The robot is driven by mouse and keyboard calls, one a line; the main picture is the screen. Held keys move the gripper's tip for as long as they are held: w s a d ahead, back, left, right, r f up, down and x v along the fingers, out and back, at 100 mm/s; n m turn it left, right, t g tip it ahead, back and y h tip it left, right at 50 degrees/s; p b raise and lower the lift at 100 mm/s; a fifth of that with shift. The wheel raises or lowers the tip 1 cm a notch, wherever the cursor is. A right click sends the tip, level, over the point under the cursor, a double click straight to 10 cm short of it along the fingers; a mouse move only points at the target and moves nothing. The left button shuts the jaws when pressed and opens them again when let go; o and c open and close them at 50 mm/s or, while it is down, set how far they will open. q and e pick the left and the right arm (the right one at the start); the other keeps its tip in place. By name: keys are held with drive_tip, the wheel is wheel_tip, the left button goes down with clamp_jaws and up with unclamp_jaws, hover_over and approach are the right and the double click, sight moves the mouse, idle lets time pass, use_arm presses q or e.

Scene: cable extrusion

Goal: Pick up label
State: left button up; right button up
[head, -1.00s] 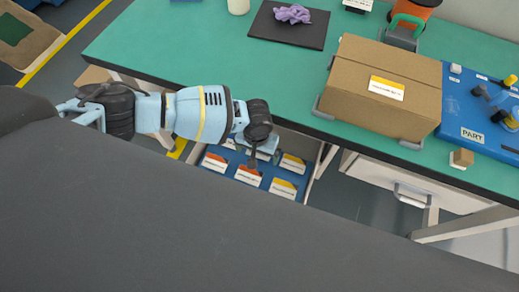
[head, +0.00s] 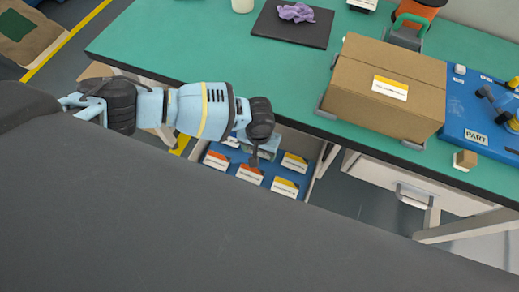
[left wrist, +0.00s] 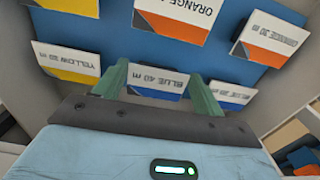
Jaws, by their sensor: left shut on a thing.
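The open blue drawer (head: 272,193) below the green bench holds several white labels with coloured corners. My left gripper (left wrist: 157,72) reaches down into it. Its two green fingers are shut on the "BLUE 40 m" label (left wrist: 158,83), one finger at each side. In the head view my left gripper (head: 260,152) hides most of that label. An orange label (head: 249,174) stands close by the gripper, with a second orange label (head: 216,160) to its left. Yellow labels stand to the right (head: 294,162) and front right (head: 285,187). My right gripper is not in view.
A cardboard box (head: 385,95) with a yellow-cornered label stands on the green bench (head: 200,45). A black mat (head: 293,25) with a purple cloth lies at the back. A blue board (head: 480,120) is at the right. The drawer walls are close around the gripper.

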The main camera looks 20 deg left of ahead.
use_arm(q)
drive_tip(key=shift+r, duration=0.2)
drive_tip(key=r, duration=0.2)
drive_tip(key=r+p, duration=0.1)
drive_tip(key=shift+s+r, duration=0.35)
drive_tip(key=shift+s, duration=0.05)
drive_tip(key=s+a+r+p, duration=0.1)
drive_tip(key=s+p, duration=0.1)
drive_tip(key=s, duration=1.3)
